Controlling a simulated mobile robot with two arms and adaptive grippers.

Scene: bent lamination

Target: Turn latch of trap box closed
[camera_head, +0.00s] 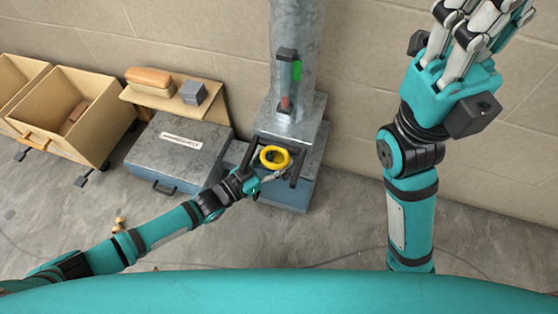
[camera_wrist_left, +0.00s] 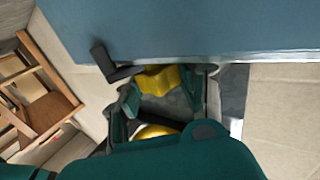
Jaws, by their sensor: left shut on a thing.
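The trap box (camera_head: 310,122) is a grey metal box with a blue-grey lower part, at the foot of a wide metal pipe. A yellow ring-shaped latch (camera_head: 274,158) sits on its front between dark bars. My left gripper (camera_head: 268,174) is at the ring, shut on it; its fingertips are partly hidden. In the left wrist view, a yellow part (camera_wrist_left: 157,80) lies between the dark green fingers, just beside a blue-grey panel (camera_wrist_left: 200,30). A second yellow piece shows nearer the camera. My right gripper (camera_head: 470,35) is raised at the upper right, away from the box, its fingertips cut off.
A metal pipe (camera_head: 297,40) with a green and red gauge rises behind the box. Left of it stand a labelled grey case (camera_head: 180,150), a wooden shelf (camera_head: 178,103) with a loaf-shaped block and grey cube, and wooden bins (camera_head: 75,115). Concrete floor is clear at the right.

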